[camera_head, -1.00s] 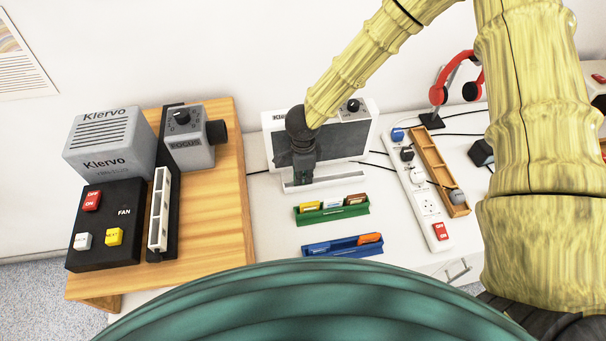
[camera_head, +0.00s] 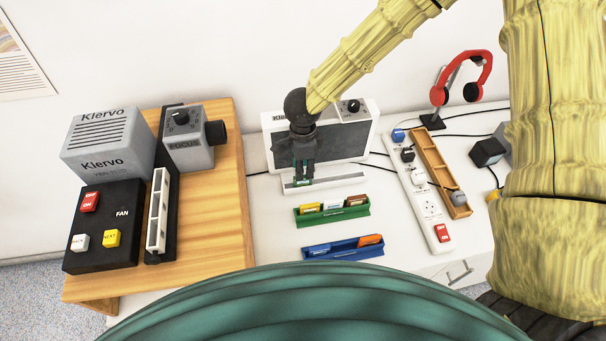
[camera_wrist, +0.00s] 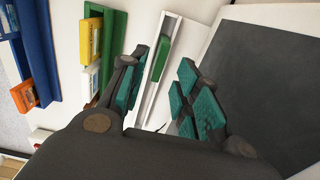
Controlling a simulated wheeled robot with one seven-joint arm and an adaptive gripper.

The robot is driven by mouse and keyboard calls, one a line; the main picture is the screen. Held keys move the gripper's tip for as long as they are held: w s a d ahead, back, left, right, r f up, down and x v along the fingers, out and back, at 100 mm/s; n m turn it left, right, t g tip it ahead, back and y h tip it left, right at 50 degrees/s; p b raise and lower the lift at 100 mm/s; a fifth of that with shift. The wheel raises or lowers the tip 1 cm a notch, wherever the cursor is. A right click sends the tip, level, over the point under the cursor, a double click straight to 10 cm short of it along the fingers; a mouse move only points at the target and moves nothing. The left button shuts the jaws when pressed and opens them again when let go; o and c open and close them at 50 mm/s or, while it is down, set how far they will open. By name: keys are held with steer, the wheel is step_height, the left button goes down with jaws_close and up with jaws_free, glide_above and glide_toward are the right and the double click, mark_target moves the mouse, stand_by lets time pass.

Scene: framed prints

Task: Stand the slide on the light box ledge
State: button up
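The light box (camera_head: 345,142) is a white unit with a dark grey panel and a knob, with a white ledge (camera_head: 345,182) along its front. A green slide (camera_head: 303,183) is at the left part of the ledge. In the wrist view the slide (camera_wrist: 160,58) sits in the white ledge channel (camera_wrist: 172,38), along its length; whether it leans is unclear. My gripper (camera_head: 304,175) is over the ledge, pointing down. In the wrist view my gripper's (camera_wrist: 165,92) teal-padded fingers are spread to either side of the slide's line, with visible gaps.
A green rack (camera_head: 333,215) with several slides and a blue rack (camera_head: 345,250) stand in front of the light box. A power strip (camera_head: 422,205) and a wooden tray (camera_head: 432,162) lie to the right. A projector and black control box (camera_head: 104,222) are on the wooden stand at left.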

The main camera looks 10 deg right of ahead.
step_height(320, 180, up, 7)
steer(key=shift+b, duration=0.35)
